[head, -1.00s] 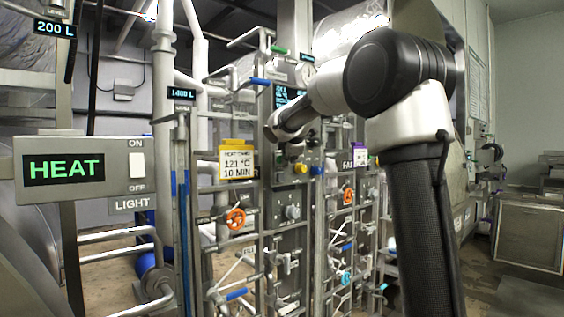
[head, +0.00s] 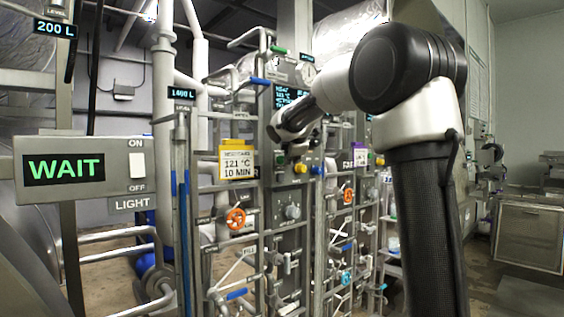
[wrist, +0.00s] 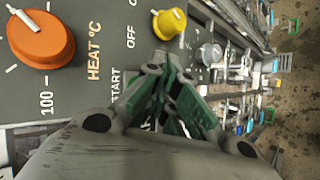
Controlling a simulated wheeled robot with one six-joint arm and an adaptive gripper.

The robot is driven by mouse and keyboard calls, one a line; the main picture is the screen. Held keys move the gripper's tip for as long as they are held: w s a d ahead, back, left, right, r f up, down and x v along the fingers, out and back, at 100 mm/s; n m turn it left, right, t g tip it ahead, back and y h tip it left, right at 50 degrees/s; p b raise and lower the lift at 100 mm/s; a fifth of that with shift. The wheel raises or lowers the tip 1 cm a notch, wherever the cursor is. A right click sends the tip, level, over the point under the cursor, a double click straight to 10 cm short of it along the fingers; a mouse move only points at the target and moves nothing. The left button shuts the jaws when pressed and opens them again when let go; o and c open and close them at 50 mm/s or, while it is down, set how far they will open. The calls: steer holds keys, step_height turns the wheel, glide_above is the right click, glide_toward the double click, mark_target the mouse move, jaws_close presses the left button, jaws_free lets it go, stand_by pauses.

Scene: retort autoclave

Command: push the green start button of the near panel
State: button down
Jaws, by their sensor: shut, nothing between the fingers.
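The near panel (head: 293,175) is a grey upright panel in the head view. In the wrist view its grey face (wrist: 80,25) carries an orange HEAT dial (wrist: 38,40), a START label (wrist: 116,92) and a yellow knob (wrist: 169,23) by an OFF mark. My gripper (wrist: 162,66) is shut and empty, its tips at the panel face beside the START label. The start button cannot be made out in the wrist view, where the fingers cover that area. In the head view my gripper (head: 284,145) is at the panel, left of the yellow knob. Contact cannot be judged.
A sign reading WAIT (head: 64,168) with a light switch (head: 137,166) stands at the left. A yellow-topped 121 °C tag (head: 238,160), an orange handwheel (head: 236,219) and crowded pipes are beside the panel. Open floor shows at the right.

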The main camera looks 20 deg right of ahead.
steer(key=shift+s, duration=0.2)
steer(key=shift+d, duration=0.1)
steer(key=s, duration=0.1)
steer(key=s+d, duration=0.1)
steer(key=s, duration=0.2)
steer(key=shift+s+d, duration=0.25)
steer(key=shift+s, duration=0.15)
stand_by(0.7)
